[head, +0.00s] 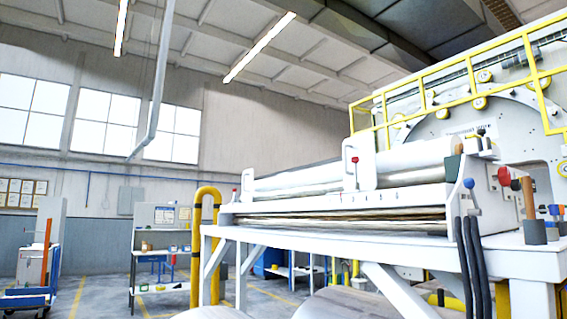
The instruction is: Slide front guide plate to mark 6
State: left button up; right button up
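A wrapping machine's roller bed (330,222) stands at middle right, raised on white legs. Two upright white plates with handle-like openings stand on the bed: one at its left end (247,186) and one near its middle, a plate (366,160) with a red knob (355,160) beside it. I cannot tell for sure which is the front guide plate. Small marks (366,196) run along the bed's front rail; their numbers are too small to read. Neither of my grippers shows. Rounded pale shapes at the bottom edge are cut off and unclear.
A blue-knobbed lever (469,184) and a red-knobbed lever (504,176) stand at the bed's right end, with black hoses hanging below. A yellow pipe (194,245) rises at the left. Workbenches and a blue cart (30,299) stand farther left, with open floor between.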

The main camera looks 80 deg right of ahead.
aim_at(363, 146)
jog(key=i, duration=1.2)
jog(key=z, duration=2.7)
